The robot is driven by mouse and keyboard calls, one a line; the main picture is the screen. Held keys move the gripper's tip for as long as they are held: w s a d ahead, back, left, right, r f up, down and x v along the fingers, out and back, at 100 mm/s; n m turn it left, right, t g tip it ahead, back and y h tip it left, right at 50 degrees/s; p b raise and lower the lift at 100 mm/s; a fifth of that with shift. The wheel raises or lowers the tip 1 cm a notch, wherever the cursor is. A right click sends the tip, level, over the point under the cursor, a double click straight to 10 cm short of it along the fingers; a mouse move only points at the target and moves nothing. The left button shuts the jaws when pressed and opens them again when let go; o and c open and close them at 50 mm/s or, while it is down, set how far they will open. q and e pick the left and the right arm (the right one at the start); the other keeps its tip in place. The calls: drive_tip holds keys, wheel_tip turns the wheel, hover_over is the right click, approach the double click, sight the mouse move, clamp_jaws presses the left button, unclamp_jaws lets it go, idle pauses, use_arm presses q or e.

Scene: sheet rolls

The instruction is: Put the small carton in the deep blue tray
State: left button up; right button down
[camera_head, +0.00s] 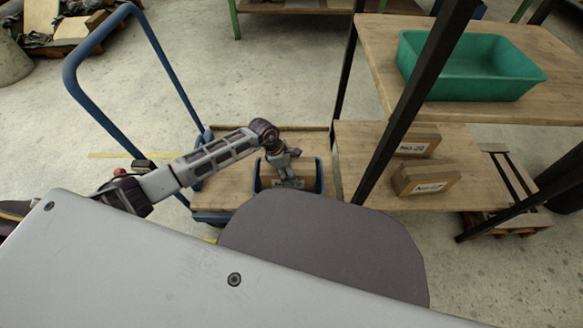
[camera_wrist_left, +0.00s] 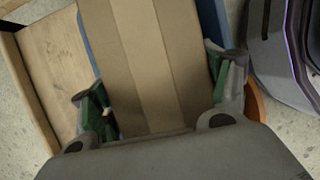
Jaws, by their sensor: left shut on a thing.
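My left gripper (camera_head: 285,172) reaches down over the deep blue tray (camera_head: 319,177), which stands on the wooden deck of a cart. In the left wrist view the gripper (camera_wrist_left: 160,95) is shut on a brown carton (camera_wrist_left: 158,50), one green-padded finger on each side. Blue edges of the tray (camera_wrist_left: 212,18) show on both sides of the carton there. The carton is at or inside the tray; whether it touches the tray floor I cannot tell. My right gripper is not in view.
The cart deck (camera_head: 226,188) has a blue handle frame (camera_head: 72,85) at left. Two labelled cartons (camera_head: 418,140) (camera_head: 425,178) lie on a lower wooden shelf at right. A green tray (camera_head: 470,88) stands on the upper one.

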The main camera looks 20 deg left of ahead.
use_arm(q)
drive_tip(key=shift+w+f, duration=0.1)
drive_tip(key=shift+f, duration=0.15)
idle(0.3)
drive_tip(key=o, duration=1.7)
drive_tip(key=shift+f, duration=0.2)
drive_tip(key=shift+o, duration=1.7)
drive_tip(key=shift+r, duration=0.1)
